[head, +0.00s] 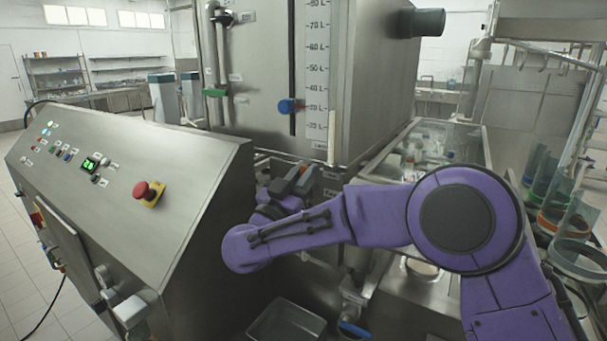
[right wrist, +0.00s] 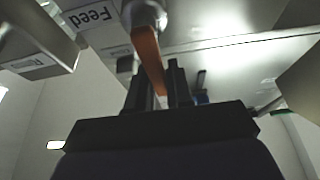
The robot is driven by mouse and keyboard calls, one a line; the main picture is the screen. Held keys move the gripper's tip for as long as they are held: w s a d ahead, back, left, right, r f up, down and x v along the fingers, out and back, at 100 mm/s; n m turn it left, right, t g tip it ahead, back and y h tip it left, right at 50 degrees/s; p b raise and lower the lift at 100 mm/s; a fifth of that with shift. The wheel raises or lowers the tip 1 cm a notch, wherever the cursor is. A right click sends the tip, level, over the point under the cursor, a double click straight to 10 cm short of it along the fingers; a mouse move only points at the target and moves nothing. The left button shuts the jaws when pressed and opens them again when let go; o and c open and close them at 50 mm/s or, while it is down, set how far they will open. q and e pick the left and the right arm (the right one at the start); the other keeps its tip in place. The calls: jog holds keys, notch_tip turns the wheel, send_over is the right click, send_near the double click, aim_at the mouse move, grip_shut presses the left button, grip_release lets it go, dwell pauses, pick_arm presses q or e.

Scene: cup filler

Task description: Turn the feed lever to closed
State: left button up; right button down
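The feed lever is an orange bar (right wrist: 147,55) in the right wrist view. It hangs from a round metal fitting beside an upside-down "Feed" label (right wrist: 95,18). My right gripper (right wrist: 160,85) has one dark finger on each side of the lever's free end, with little or no gap, and looks shut on it. In the head view my right gripper (head: 292,180) is in front of the tank's lower part, right of the control cabinet. The lever is mostly hidden there by the gripper and purple arm. My left gripper is not in view.
The sloped control cabinet (head: 190,165) with a red stop button (head: 150,192) stands close on the left. The steel tank (head: 262,60) with a litre scale rises behind. A metal tray (head: 287,322) lies below, near a blue-handled valve (head: 354,329). Clear cylinders (head: 580,225) stand at right.

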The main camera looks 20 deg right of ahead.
jog(key=shift+w+a+r+n+t+y+p, duration=0.2)
jog(key=shift+n+t+y+p, duration=0.15)
jog(key=shift+n+p, duration=0.55)
jog(key=n, duration=0.1)
jog(key=n+t+p, duration=0.1)
jog(key=n+y+p, duration=0.1)
jog(key=shift+w+a, duration=0.3)
jog(key=shift+w, duration=0.1)
jog(key=n+p, duration=0.1)
jog(key=n+y+p, duration=0.1)
jog(key=w+n+t, duration=0.1)
jog(key=shift+a+f+n+y+p, duration=0.25)
jog(key=shift+a+f+n+p, duration=0.05)
jog(key=shift+f+p, duration=0.1)
jog(key=shift+w+a+f+n+y+p, duration=0.2)
jog(key=shift+n+y+p, duration=0.25)
jog(key=shift+n, duration=0.35)
jog(key=shift+f+t, duration=0.1)
jog(key=shift+t, duration=0.15)
jog(key=c, duration=1.1)
grip_release()
